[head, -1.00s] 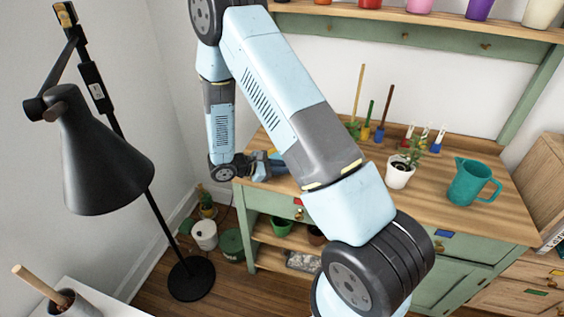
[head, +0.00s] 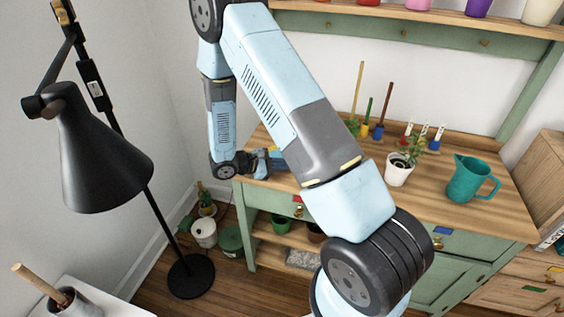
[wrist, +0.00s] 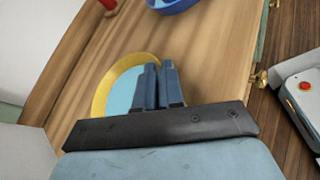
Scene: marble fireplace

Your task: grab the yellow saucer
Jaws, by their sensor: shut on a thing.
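The yellow saucer (wrist: 102,95) lies on the wooden worktop in the wrist view, with a yellow rim and a light blue middle. My gripper (wrist: 158,66) reaches over its right part, its two blue fingers close together and shut on the saucer's rim. The fingers and the dark gripper body hide the near and right parts of the saucer. In the head view my gripper (head: 262,162) is low at the left end of the worktop; the saucer cannot be made out clearly there.
A blue bowl (wrist: 175,4) sits beyond the saucer in the wrist view. On the worktop (head: 440,205) stand a white plant pot (head: 398,174) and a teal jug (head: 468,180). A black floor lamp (head: 100,150) stands to the left.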

